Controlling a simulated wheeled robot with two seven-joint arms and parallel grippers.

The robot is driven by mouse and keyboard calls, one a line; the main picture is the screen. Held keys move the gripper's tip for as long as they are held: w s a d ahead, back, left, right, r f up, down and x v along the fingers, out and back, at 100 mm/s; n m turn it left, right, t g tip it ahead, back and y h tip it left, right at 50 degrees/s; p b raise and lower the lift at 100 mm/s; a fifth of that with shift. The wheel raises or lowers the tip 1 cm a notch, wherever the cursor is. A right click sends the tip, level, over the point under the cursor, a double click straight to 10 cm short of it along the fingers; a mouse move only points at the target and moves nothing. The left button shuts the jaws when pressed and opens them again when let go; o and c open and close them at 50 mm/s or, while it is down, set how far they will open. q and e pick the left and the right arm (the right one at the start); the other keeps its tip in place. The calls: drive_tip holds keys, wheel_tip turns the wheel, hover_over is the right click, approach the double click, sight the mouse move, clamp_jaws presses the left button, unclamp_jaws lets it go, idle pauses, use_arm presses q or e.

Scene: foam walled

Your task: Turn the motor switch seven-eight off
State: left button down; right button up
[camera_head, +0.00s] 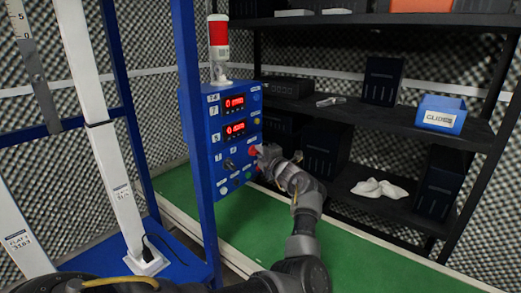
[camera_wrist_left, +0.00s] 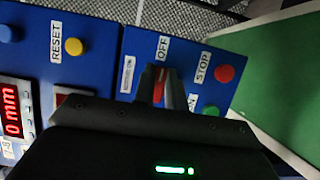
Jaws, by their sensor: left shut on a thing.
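The blue control panel (camera_head: 212,160) stands on a blue frame in the head view; it also shows in the left wrist view (camera_wrist_left: 95,75). The red motor switch (camera_head: 252,151) is on its right part. In the wrist view a red part of the switch (camera_wrist_left: 160,84) shows between my fingers, beside the labels OFF and ON. My left gripper (camera_head: 263,157) is at the panel face, and its fingers (camera_wrist_left: 163,88) are shut on the switch. The switch's exact angle is mostly hidden by the fingers. My right gripper is not in view.
A red STOP button (camera_wrist_left: 225,73) and a green button (camera_wrist_left: 211,110) sit close beside the fingers. A yellow button (camera_wrist_left: 73,46) is by the RESET label. Red displays (camera_head: 235,103) are on the panel. A dark shelf (camera_head: 400,120) stands behind. The green floor (camera_head: 350,255) is clear.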

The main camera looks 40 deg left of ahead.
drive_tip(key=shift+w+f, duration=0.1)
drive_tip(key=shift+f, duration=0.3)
use_arm(q)
drive_tip(key=c, duration=1.4)
unclamp_jaws()
drive_tip(key=shift+c, duration=0.2)
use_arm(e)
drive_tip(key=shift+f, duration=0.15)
